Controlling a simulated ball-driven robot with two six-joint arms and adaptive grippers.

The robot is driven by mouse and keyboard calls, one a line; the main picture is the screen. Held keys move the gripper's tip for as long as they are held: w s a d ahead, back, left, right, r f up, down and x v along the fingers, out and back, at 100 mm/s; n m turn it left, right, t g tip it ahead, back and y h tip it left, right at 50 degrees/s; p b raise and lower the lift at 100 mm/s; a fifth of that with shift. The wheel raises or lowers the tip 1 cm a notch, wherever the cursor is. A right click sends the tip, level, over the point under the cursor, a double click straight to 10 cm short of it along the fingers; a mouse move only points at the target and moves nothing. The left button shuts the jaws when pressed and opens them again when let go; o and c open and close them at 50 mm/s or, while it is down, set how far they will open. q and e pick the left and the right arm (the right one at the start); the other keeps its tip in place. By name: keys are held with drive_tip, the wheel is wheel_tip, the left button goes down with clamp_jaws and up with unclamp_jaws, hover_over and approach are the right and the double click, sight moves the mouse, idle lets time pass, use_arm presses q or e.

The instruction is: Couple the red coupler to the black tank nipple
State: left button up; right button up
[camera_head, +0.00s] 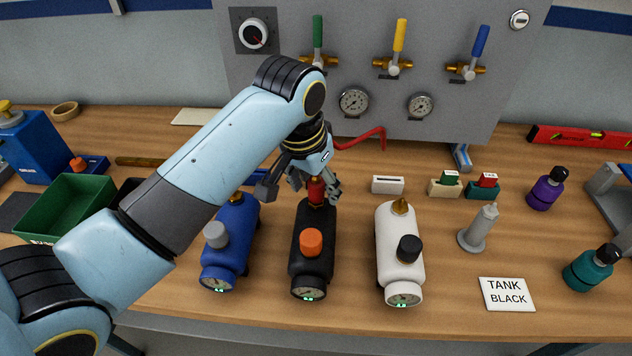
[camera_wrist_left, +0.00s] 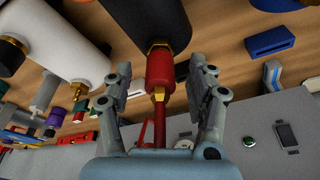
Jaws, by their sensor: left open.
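The black tank (camera_head: 313,250) with an orange knob stands between the blue tank (camera_head: 231,240) and the white tank (camera_head: 400,245). The red coupler (camera_head: 316,190) sits at the back end of the black tank, in line with its brass nipple. In the left wrist view the red coupler (camera_wrist_left: 167,71) meets the brass nipple (camera_wrist_left: 160,45) of the black tank (camera_wrist_left: 150,15). A red hose runs from the coupler. My left gripper (camera_head: 308,190) is open, its fingers on both sides of the coupler and apart from it. My right gripper is out of view.
A card (camera_head: 508,294) reading TANK BLACK lies at the front right. A panel (camera_head: 370,80) with coloured valves and gauges stands behind the table. A grey post (camera_head: 479,230) stands right of the white tank. A green bin (camera_head: 70,205) is at the left.

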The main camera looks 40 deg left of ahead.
use_arm(q)
drive_tip(key=shift+r, duration=0.2)
drive_tip(key=v, duration=1.1)
drive_tip(key=shift+s+r, duration=0.15)
drive_tip(key=shift+r, duration=0.15)
